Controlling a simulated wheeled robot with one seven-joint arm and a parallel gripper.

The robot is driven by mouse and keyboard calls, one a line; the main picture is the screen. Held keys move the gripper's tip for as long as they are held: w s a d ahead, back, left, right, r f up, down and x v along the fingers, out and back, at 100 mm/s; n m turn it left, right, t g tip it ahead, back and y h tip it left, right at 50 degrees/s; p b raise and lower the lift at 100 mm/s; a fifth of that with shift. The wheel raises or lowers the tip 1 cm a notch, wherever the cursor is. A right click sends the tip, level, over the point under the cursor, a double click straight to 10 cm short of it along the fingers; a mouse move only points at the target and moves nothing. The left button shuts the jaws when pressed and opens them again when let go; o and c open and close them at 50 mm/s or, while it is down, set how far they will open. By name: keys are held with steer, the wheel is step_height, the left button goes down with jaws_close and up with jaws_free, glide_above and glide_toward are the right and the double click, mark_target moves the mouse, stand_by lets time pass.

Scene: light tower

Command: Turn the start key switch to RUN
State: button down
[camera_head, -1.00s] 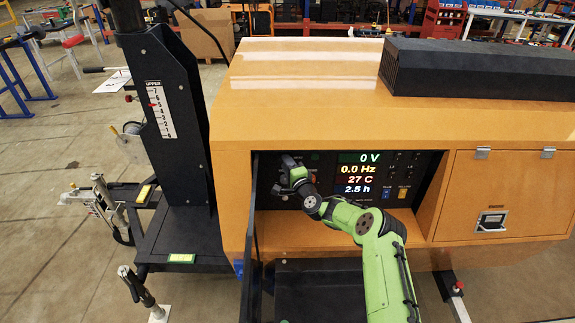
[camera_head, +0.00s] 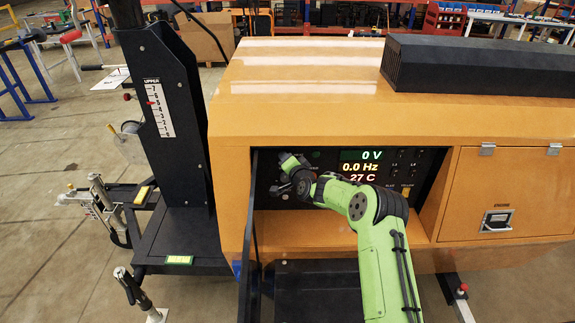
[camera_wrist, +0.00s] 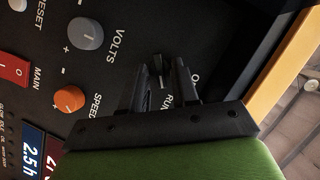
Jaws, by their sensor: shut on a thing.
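The start key switch (camera_wrist: 158,69) is a small dark key on the black control panel (camera_wrist: 115,68), at the middle of the wrist view. The lettering "RUN" and an "O" sit close to it. My gripper (camera_wrist: 160,72) has one black finger on each side of the key and is shut on it. The fingers hide part of the switch and its lettering, so I cannot tell exactly which mark the key points to. In the head view my green arm reaches into the panel recess, and its wrist hides the key.
In the wrist view, a grey VOLTS knob (camera_wrist: 85,33), an orange SPEED knob (camera_wrist: 69,99) and a red MAIN switch (camera_wrist: 13,69) are left of my fingers. In the head view, an open dark door (camera_head: 250,215) stands close left of my wrist. A lit display (camera_head: 360,166) is to the right.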

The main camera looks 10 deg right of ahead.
steer(key=shift+n+h+b, duration=0.3)
steer(key=shift+n+b, duration=0.2)
steer(key=shift+n, duration=0.2)
steer(key=c, duration=1.2)
jaws_free()
steer(key=shift+s+r, duration=0.1)
steer(key=b+v, duration=0.2)
steer(key=v, duration=1.3)
steer(key=shift+s+r+b, duration=0.2)
steer(key=shift+r+b, duration=0.05)
steer(key=shift+b, duration=0.05)
